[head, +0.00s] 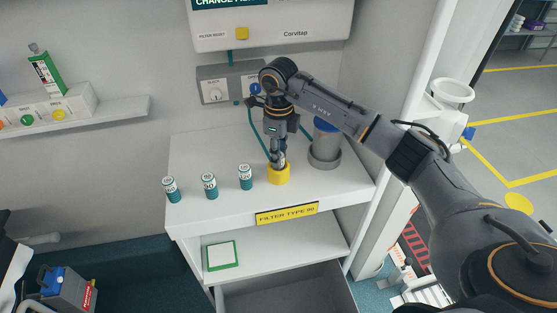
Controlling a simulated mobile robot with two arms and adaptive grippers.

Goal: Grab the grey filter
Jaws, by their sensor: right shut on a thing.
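My right gripper (278,158) points down over the counter and is shut on a small filter (282,160), which looks grey and is mostly hidden by the fingers. The filter is at the top of a yellow round holder (278,175); I cannot tell how deep it sits in it. Three white-and-teal filters stand upright to the left: one at the far left (171,190), one in the middle (209,186) and one nearer the gripper (245,177). My left gripper is not in view.
A grey canister (325,150) with blue inside or on top stands right of the holder, close to my right arm. A wall unit (275,25) hangs above, with a control panel (214,91) below it. The counter (210,150) is clear behind the filters.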

